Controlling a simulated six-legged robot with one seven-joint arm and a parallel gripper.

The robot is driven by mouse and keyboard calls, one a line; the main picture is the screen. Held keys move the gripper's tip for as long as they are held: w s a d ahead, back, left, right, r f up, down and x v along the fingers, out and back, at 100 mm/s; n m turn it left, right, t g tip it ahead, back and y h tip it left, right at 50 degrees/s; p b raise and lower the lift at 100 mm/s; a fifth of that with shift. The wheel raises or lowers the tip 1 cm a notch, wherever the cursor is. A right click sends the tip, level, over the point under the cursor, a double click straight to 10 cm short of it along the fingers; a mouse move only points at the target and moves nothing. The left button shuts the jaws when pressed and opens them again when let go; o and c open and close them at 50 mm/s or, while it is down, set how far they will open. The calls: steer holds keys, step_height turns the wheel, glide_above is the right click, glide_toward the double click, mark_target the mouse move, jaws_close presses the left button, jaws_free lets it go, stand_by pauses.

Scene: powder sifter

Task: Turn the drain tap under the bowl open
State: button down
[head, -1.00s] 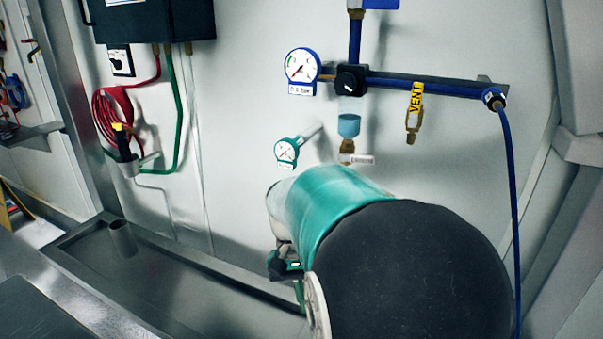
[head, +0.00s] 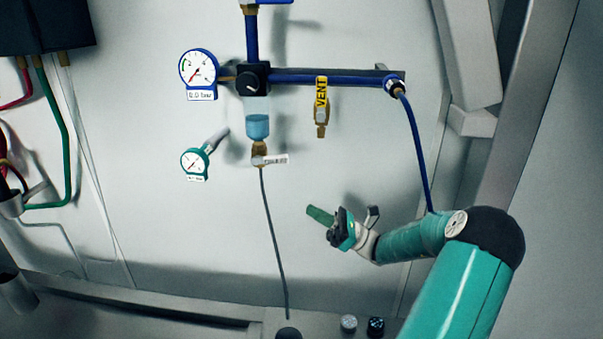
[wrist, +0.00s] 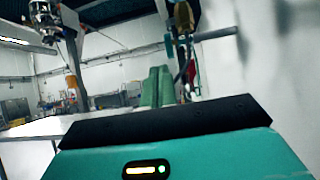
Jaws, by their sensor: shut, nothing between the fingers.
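The clear blue bowl (head: 258,127) hangs under the black regulator knob (head: 252,79) in the head view. Below it is the brass drain tap (head: 259,148), with a pale labelled piece (head: 273,159) sticking out sideways to the right. A thin dark tube runs down from the tap to the bench. My gripper (head: 320,215) is shut and empty, its green fingers pointing left. It is to the right of the tube and lower than the tap, apart from both. In the wrist view the green fingers (wrist: 156,86) stand upright; I cannot clearly make out the tap there.
A blue pipe (head: 320,77) carries the yellow VENT valve (head: 321,105), right of the bowl. A large gauge (head: 198,70) and a small teal gauge (head: 195,162) are on the left. A blue hose (head: 413,145) hangs near my arm. Wall between gripper and tap looks clear.

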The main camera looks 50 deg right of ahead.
steer(key=d+t, duration=0.1)
steer(key=d, duration=0.1)
glide_toward(275, 164)
steer(key=w+a+f, duration=0.1)
steer(key=w+a, duration=0.1)
steer(key=w, duration=0.1)
steer(key=r, duration=0.1)
steer(key=w+r, duration=0.1)
steer(key=r, duration=0.1)
steer(key=shift+a+r+m+h, duration=0.1)
steer(key=shift+a+m+h, duration=0.05)
steer(key=shift+m+h, duration=0.25)
steer(key=shift+w+r, duration=0.1)
steer(key=shift+r, duration=0.35)
steer(key=shift+r, duration=0.1)
